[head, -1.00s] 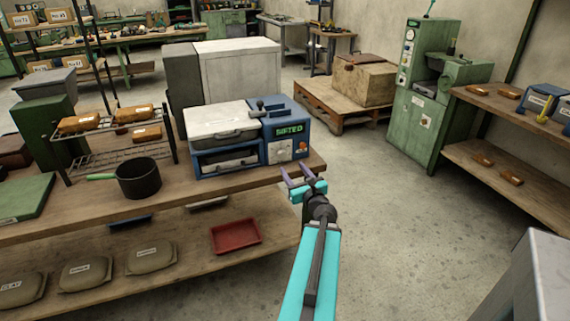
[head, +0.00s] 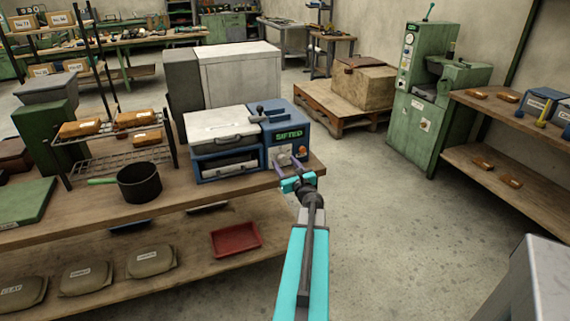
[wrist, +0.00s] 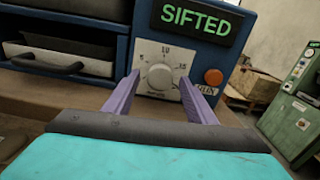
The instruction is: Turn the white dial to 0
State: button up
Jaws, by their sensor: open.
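The white dial (wrist: 160,76) sits on a pale scale plate on the front of the blue machine (head: 289,128), below its green SIFTED display (wrist: 201,20). Scale marks 5, 10 and 15 show around the dial; its pointer is too small to read surely. My gripper (wrist: 160,98) is open, its two purple fingers on either side of the dial in the wrist view, with nothing held. I cannot tell whether the fingers touch the dial. In the head view my gripper (head: 293,169) is at the machine's front and partly hides the dial.
An orange button (wrist: 213,76) is right of the dial. A drawer with a dark handle (wrist: 48,62) is at left. A black pot (head: 140,184) stands on the wooden bench (head: 222,190). A red tray (head: 236,240) lies on the lower shelf. The floor right of the bench is clear.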

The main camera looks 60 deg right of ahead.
jog(key=shift+w+d, duration=0.1)
jog(key=shift+w, duration=0.05)
jog(key=shift+c, duration=0.4)
jog(key=c, duration=1)
jog(key=shift+o, duration=0.2)
